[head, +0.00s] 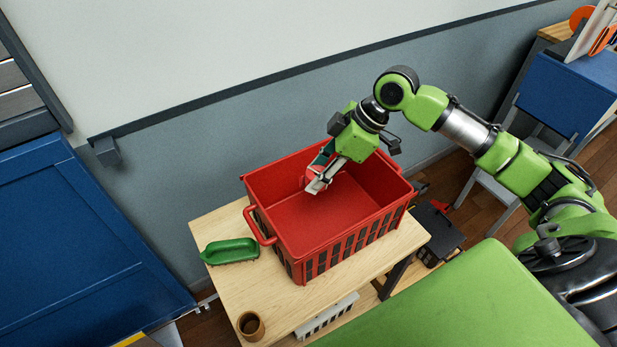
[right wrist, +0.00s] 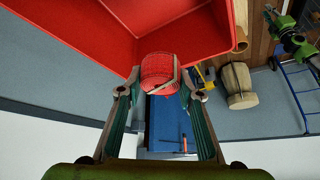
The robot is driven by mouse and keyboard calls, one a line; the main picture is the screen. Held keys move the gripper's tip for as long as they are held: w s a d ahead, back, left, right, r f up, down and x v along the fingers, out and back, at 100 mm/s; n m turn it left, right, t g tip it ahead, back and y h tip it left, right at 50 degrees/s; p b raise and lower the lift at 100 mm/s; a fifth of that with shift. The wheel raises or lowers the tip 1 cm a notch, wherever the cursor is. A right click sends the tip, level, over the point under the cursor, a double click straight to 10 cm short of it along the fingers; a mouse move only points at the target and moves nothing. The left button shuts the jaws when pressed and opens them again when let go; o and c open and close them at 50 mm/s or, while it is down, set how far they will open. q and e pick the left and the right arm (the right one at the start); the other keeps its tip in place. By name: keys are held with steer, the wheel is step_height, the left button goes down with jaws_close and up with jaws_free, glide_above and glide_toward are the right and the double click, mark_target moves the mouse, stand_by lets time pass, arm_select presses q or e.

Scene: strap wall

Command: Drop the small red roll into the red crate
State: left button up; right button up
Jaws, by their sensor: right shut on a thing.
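The red crate (head: 300,212) stands on a small wooden table and looks empty inside. My right gripper (head: 318,184) reaches down over the crate's opening from the right. In the right wrist view my right gripper (right wrist: 160,90) is shut on the small red roll (right wrist: 160,70), which sits between its fingertips. My left gripper is not in view.
The wooden table (head: 233,303) also bears a green brush-like thing (head: 230,251) left of the crate and a brown cup (head: 251,325) near the front. A grey wall (head: 180,160) runs behind. A green surface (head: 440,305) lies at the front right.

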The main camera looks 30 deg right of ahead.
steer(key=w+d+f+p, duration=0.2)
steer(key=w+d+p, duration=0.1)
steer(key=d, duration=0.3)
step_height(320, 180, down, 6)
steer(key=d+b, duration=0.1)
steer(key=b, duration=0.4)
steer(key=shift+w+d+b, duration=0.15)
steer(key=shift+w+b, duration=0.05)
steer(key=shift+b, duration=0.2)
steer(key=o, duration=1.1)
steer(key=v, duration=1.2)
steer(key=shift+s, duration=0.1)
